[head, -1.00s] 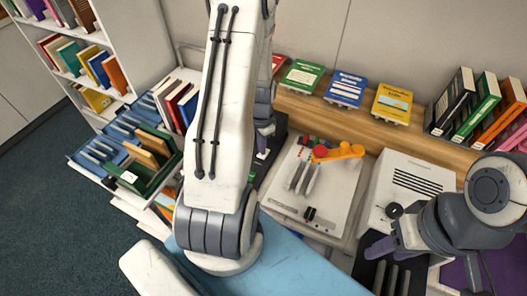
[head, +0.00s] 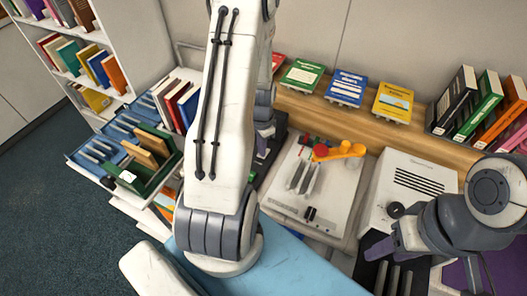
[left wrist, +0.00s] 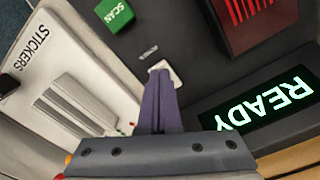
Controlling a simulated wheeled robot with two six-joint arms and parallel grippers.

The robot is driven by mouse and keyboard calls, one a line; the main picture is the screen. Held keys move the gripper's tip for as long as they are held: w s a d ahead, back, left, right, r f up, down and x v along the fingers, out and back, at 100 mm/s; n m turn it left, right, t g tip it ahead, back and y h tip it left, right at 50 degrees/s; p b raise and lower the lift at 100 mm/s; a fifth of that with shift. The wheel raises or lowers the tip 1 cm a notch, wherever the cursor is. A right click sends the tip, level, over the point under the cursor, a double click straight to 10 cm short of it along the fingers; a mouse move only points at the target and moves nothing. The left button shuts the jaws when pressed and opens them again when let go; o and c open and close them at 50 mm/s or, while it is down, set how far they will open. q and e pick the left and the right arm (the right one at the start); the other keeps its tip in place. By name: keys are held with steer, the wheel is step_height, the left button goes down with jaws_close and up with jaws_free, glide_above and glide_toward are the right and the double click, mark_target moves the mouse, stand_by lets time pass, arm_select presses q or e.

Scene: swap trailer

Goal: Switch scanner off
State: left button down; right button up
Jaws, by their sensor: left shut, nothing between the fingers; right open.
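The scanner (left wrist: 190,30) is a dark box. In the left wrist view it has a green SCAN button (left wrist: 115,13), a red-striped window (left wrist: 255,20) and a lit screen reading READY (left wrist: 265,105). A small white switch plate (left wrist: 172,74) lies right at my left fingertips. My left gripper (left wrist: 160,72) is shut and empty, with its purple fingers over part of that plate; I cannot tell whether they touch it. In the head view my left arm hides most of the scanner (head: 274,150). My right gripper (head: 385,248) is open at the lower right.
A pale sticker tray (head: 325,195) with orange and red parts stands right of the scanner. A white vented box (head: 415,180) is further right. Books (head: 345,88) line the shelf behind. Blue racks with a green holder (head: 140,165) stand at the left.

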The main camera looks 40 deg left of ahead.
arm_select(q)
steer(key=shift+f, duration=0.3)
step_height(320, 180, up, 7)
steer(key=p, duration=0.5)
steer(key=shift+r+p, duration=0.1)
steer(key=shift+p, duration=0.3)
stand_by(0.4)
